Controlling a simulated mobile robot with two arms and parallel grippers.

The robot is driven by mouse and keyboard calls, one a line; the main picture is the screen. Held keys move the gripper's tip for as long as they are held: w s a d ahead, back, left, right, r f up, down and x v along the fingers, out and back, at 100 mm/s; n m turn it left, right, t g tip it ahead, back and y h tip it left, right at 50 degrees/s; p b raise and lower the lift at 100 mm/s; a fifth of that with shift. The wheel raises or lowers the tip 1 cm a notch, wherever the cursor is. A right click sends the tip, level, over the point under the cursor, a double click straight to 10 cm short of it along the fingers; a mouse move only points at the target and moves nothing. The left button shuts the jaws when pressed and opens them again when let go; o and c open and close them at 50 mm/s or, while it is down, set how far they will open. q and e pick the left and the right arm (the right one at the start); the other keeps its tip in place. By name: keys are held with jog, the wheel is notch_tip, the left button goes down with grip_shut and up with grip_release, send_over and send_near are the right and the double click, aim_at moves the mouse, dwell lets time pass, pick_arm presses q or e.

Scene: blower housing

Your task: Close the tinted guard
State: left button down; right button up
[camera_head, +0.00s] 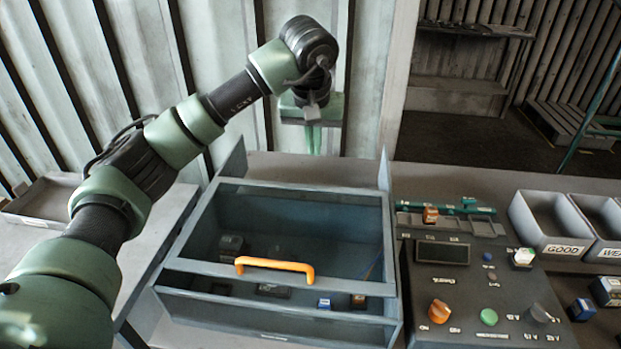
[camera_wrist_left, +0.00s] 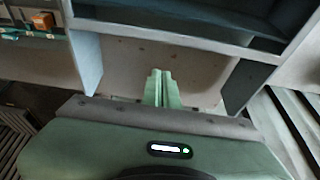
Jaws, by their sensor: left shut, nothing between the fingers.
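The tinted guard (camera_head: 310,215) is a dark see-through panel in a grey frame, lying over the top of a grey box (camera_head: 270,330). An orange handle (camera_head: 275,267) sits on its front bar. A gap shows between that bar and the box's front rim; I cannot tell whether the guard is fully down. My left gripper (camera_head: 313,140) is past the box's back edge, apart from the guard, with its green fingers together and empty. The left wrist view shows the shut fingers (camera_wrist_left: 160,88) between the box's two upright side plates. My right gripper is not in view.
Small parts, including a blue one (camera_head: 324,303), lie inside the box. A control panel (camera_head: 480,290) with knobs stands to the right, beside grey bins (camera_head: 546,222). An open tray (camera_head: 45,202) is at the left. A corrugated wall stands behind my arm.

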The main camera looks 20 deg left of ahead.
pick_arm(q)
notch_tip(320, 180, down, 9)
jog(key=s+p, duration=0.1)
jog(key=p, duration=0.3)
jog(key=shift+r, duration=0.15)
jog(key=shift+a, duration=0.1)
